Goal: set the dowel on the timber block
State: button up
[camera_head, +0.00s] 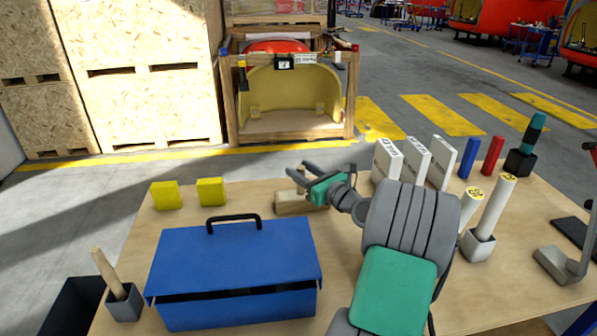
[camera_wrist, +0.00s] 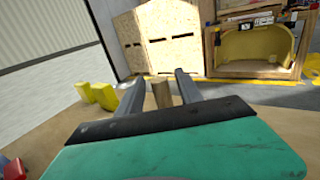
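The timber block (camera_head: 290,208) lies on the table behind the blue toolbox. My gripper (camera_head: 298,174) is at the block, with its two fingers spread and pointing away to the far left. In the wrist view a piece of pale brown wood (camera_wrist: 162,94) shows between the fingers (camera_wrist: 162,88), with a narrow gap on either side. I cannot tell whether it is a dowel or the end of the block. A wooden dowel-like stick (camera_head: 105,268) stands tilted in a grey holder (camera_head: 124,304) at the front left.
The blue toolbox (camera_head: 235,265) fills the left front of the table. Two yellow blocks (camera_head: 166,195) (camera_head: 210,191) stand at the back left. White boxes (camera_head: 387,160), white tubes (camera_head: 494,207) in a holder, and blue (camera_head: 467,157) and red (camera_head: 492,155) pieces stand at the right.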

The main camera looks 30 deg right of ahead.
jog(key=shift+r, duration=0.2)
jog(key=s+d+b, duration=0.1)
jog(key=s+b, duration=0.7)
jog(key=s, duration=0.4)
jog(key=shift+b, duration=0.35)
